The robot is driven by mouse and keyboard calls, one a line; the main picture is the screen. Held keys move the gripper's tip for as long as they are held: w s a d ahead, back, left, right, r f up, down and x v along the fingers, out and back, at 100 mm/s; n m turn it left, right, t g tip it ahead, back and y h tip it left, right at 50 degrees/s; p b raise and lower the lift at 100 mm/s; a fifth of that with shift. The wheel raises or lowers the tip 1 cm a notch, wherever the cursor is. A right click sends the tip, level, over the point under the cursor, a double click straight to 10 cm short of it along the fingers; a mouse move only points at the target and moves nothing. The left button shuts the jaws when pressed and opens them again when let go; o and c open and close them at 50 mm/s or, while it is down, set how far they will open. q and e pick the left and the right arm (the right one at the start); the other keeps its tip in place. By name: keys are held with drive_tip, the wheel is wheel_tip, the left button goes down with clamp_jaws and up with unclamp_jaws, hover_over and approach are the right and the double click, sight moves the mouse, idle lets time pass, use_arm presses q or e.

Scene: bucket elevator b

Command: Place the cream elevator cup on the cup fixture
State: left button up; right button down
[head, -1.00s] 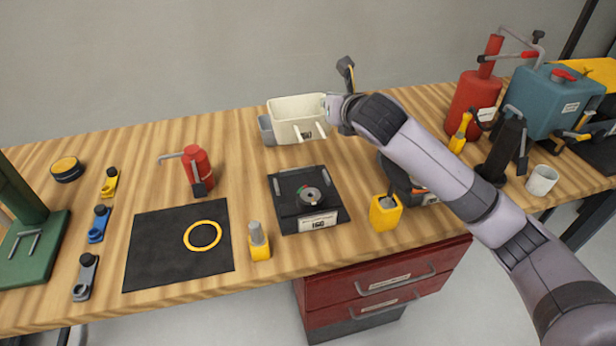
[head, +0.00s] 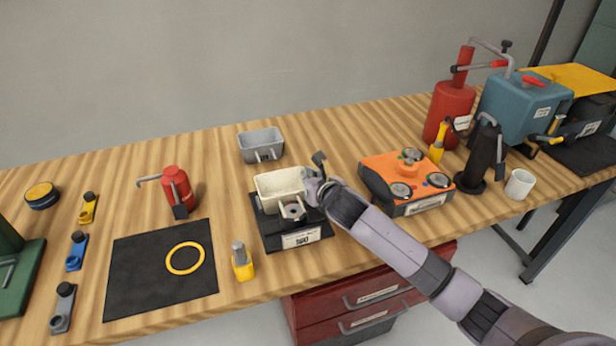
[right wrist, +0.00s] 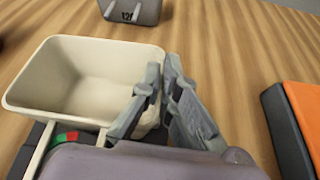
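The cream elevator cup (head: 272,190) is upright over the rear of the black cup fixture (head: 268,232), which has a round knob at its middle and a "160" label in front. I cannot tell if the cup rests on the fixture or is just above it. My right gripper (head: 314,184) is at the cup's right wall. In the right wrist view the cup (right wrist: 75,75) is empty, and the gripper (right wrist: 158,85) has one finger inside and one outside that wall, closed on it. A small part of the fixture shows below the cup. My left gripper is out of view.
A grey cup (head: 261,146) stands behind the fixture. An orange-topped box (head: 405,180) is to the right, with my right arm passing in front. A yellow-based tool (head: 243,262) and a black mat (head: 160,270) lie left. A red oil can (head: 177,190) stands behind the mat.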

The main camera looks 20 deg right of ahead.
drive_tip(key=c, duration=2.3)
unclamp_jaws()
drive_tip(key=shift+f, duration=0.1)
drive_tip(key=o, duration=0.5)
drive_tip(key=shift+r, duration=0.2)
drive_tip(key=v, duration=1.2)
drive_tip(key=shift+f, duration=0.1)
